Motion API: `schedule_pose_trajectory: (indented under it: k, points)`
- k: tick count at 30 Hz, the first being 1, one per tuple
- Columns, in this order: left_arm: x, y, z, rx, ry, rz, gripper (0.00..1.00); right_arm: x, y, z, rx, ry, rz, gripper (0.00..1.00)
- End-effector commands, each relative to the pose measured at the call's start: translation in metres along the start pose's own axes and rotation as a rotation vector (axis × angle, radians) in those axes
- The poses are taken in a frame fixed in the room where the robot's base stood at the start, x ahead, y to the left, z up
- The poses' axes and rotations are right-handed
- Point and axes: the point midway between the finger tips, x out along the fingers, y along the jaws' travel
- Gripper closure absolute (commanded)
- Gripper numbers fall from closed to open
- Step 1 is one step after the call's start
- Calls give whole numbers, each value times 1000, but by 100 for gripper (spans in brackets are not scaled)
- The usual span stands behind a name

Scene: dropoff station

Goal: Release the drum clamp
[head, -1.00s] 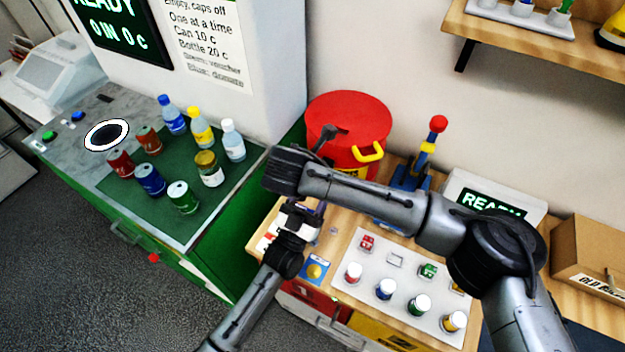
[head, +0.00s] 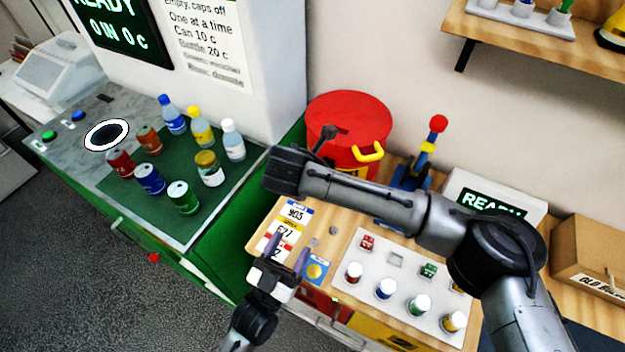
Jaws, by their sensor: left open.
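A red drum (head: 340,112) with a yellow handle (head: 369,152) stands at the back of the wooden bench. To its right is a blue stand (head: 410,178) with a yellow-banded lever (head: 427,152) and red ball knob (head: 438,123); it looks like the clamp. The lever points up. My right forearm passes in front of the stand and hides part of it. My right gripper (head: 327,136) is in front of the drum's left side; whether it touches cannot be told. My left gripper (head: 287,251) is open and empty above the bench's front left, near the printed cards.
Printed cards (head: 292,222) lie on the bench. A white tray (head: 350,292) holds several capped bottles and small blocks. A READY display (head: 492,203) and a cardboard box (head: 590,250) stand right. Several cans and bottles stand on the green mat (head: 215,215) at left.

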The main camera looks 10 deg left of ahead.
Motion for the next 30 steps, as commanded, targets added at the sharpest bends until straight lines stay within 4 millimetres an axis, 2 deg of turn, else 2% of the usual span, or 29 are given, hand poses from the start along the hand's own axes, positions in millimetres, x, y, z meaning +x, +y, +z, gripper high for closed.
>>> schedule_pose_trajectory:
  k: [1,8,16,23,30]
  points:
    - [-6,6,2,0,-53,5,40,12,-6,0,7,2,-16,100]
    - [-43,3,33,2,-417,29,40,12,-6,0,7,2,-16,100]
    - [-113,-10,58,-7,-875,8,40,12,-6,0,7,2,-16,100]
    - [-187,-23,59,-21,-1255,-50,40,12,-6,0,7,2,-16,100]
    - [-252,-33,42,-41,-1561,-126,40,12,-6,0,7,2,-16,100]
